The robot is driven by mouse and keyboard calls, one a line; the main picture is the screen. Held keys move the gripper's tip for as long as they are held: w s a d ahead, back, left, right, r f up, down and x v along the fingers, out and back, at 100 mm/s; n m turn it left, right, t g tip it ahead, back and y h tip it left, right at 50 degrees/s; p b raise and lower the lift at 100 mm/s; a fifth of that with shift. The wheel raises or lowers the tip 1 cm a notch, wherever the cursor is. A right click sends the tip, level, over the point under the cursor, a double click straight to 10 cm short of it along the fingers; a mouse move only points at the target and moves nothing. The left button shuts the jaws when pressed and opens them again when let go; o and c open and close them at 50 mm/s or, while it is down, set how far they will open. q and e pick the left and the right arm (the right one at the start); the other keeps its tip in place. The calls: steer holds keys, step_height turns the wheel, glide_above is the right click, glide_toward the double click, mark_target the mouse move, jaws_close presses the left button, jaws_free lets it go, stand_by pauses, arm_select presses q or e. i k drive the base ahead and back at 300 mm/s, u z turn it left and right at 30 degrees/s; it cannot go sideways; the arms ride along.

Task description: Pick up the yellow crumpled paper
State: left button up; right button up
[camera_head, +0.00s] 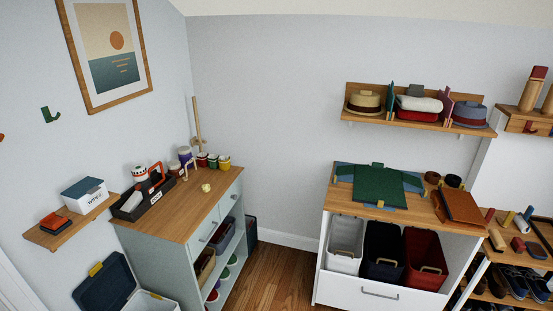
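A small pale yellow lump (206,187), which looks like the yellow crumpled paper, lies on the wooden top of the grey-blue cabinet (185,220) at the left. It sits apart from the things around it, with bare wood on its near side. Neither of my grippers shows in the head view.
Behind the yellow lump stand several small jars (213,161) and a purple-topped container (186,155). A dark tray (130,207) with items is to its left. An open bin (105,285) stands by the cabinet. Wooden floor (275,275) is free between the cabinet and the white unit (375,292).

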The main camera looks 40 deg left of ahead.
mark_target(206, 188)
steer(key=u, duration=0.45)
steer(key=i, duration=1.75)
steer(key=u, duration=1.7)
steer(key=i, duration=0.95)
steer(key=u, duration=1.1)
